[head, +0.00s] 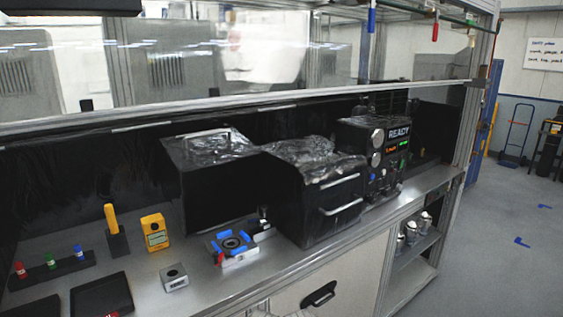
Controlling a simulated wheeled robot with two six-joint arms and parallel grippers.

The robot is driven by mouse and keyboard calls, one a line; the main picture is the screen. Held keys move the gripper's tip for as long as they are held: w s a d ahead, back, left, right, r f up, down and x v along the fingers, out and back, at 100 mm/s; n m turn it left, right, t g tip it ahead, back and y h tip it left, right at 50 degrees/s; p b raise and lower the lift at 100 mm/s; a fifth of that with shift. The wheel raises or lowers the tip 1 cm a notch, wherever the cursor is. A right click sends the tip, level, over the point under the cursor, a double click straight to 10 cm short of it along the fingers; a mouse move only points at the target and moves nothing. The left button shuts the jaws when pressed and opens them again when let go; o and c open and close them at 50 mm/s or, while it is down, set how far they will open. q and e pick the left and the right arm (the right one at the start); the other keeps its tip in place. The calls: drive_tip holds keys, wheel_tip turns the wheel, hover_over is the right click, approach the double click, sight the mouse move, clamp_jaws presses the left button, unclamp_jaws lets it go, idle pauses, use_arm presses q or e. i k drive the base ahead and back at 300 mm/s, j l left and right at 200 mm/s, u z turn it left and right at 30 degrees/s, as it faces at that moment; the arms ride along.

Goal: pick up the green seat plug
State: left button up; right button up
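The green seat plug (50,262) is small and stands upright in a black rack (62,270) on the left of the metal bench. A red plug (20,269) stands to its left and a blue plug (79,250) to its right in the same rack. Neither of my grippers can be made out in the head view, and nothing is seen touching the plugs.
Black trays (103,296) lie in front of the rack. A yellow-handled tool (111,219), a yellow device (155,232), a small metal block (174,278) and a blue-clamped fixture (231,243) stand to the right.

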sight(50, 259)
drive_tip(key=u, duration=1.55)
